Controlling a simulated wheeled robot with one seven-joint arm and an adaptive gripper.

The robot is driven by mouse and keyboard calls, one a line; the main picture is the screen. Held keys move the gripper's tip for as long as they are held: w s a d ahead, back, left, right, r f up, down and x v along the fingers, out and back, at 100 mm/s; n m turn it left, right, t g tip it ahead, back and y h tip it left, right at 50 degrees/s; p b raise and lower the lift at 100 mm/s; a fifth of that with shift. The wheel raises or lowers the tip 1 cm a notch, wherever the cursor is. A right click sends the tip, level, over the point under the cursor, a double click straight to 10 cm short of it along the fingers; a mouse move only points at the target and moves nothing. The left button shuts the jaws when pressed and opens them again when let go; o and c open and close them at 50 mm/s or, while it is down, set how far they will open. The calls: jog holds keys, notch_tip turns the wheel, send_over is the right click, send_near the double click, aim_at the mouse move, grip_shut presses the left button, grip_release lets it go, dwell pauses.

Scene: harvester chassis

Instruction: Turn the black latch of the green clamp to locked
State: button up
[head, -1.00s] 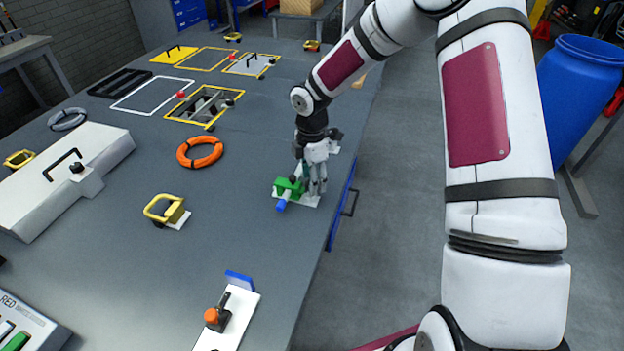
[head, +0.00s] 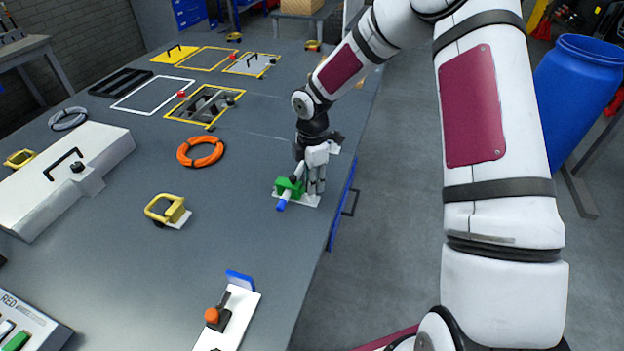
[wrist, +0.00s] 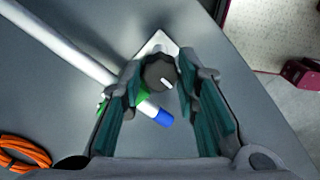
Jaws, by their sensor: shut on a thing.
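The green clamp (head: 287,186) sits on a white plate at the right edge of the grey table. A white rod with a blue end (head: 281,205) runs through it. The clamp also shows partly behind my left finger in the wrist view (wrist: 142,98). The black latch (wrist: 157,74) is a round knob with a white mark, seen between my fingers in the wrist view. My gripper (head: 316,190) points down at the clamp's right side and is shut on the latch. In the head view my fingers hide the latch's shape.
A yellow-handled clamp (head: 166,209), an orange ring (head: 200,152) and a white box with a black handle (head: 62,172) stand to the left. A white plate with an orange-topped lever (head: 222,318) is nearer. The floor lies right of the table edge.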

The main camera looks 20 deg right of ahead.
jog(key=m, duration=0.4)
jog(key=shift+b, duration=0.3)
jog(key=m, duration=0.5)
jog(key=shift+a+b, duration=0.1)
jog(key=shift+b, duration=0.25)
jog(key=m, duration=0.4)
jog(key=shift+b, duration=0.4)
jog(key=shift+m+b, duration=0.3)
jog(key=shift+m, duration=1.9)
jog(key=o, duration=1.2)
jog(key=shift+c, duration=0.2)
